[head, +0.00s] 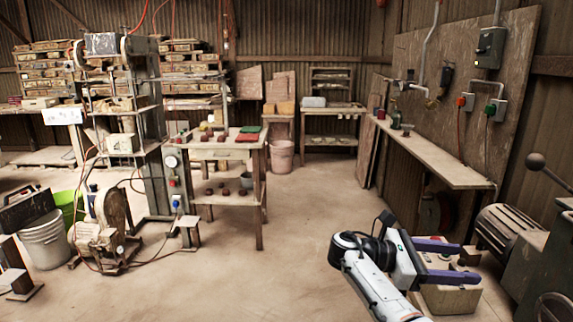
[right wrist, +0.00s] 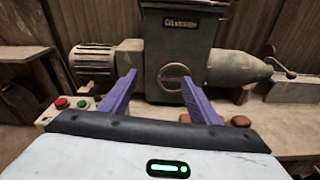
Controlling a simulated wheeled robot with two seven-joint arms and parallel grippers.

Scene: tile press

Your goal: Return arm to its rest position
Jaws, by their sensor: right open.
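My right arm comes in at the bottom of the head view. Its gripper (head: 468,263) points right, with two purple fingers spread apart and nothing seen between them. In the right wrist view the same gripper (right wrist: 159,77) is open and empty, its fingers pointing at a green machine (right wrist: 181,45). I cannot tell whether the fingers touch anything. My left arm and gripper are not in view.
Brown lumps (right wrist: 241,121) lie near the right finger. A long shelf (head: 440,160) runs along the wall. Open floor (head: 300,220) lies left of the arm.

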